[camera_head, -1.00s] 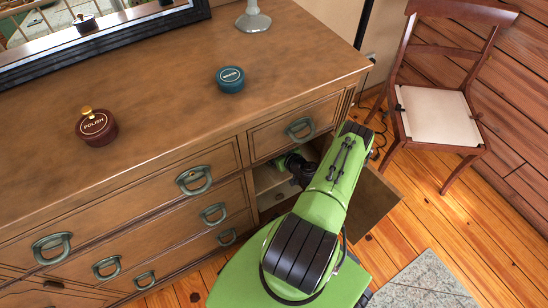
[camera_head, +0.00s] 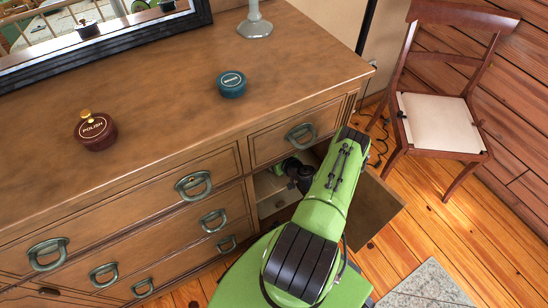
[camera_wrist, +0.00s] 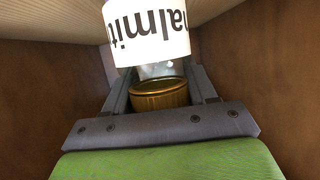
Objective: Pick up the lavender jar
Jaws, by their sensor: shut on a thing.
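My gripper (camera_wrist: 165,95) is inside the cupboard compartment of the dresser. In the wrist view it is shut on a jar with a round brass-coloured lid (camera_wrist: 160,96), held between the two grey fingers. A little pale, shiny glass-like surface shows just past the lid. I take this for the lavender jar, but no label on it is readable. In the head view my arm reaches into the open compartment, and the jar and fingertips are hidden there.
A white-labelled container (camera_wrist: 148,30) with dark lettering stands close beyond the jar. Brown compartment walls (camera_wrist: 50,80) are on both sides. The cupboard door (camera_head: 375,207) hangs open to the right. A maroon polish tin (camera_head: 96,131) and a teal tin (camera_head: 231,84) stand on the dresser top (camera_head: 165,95).

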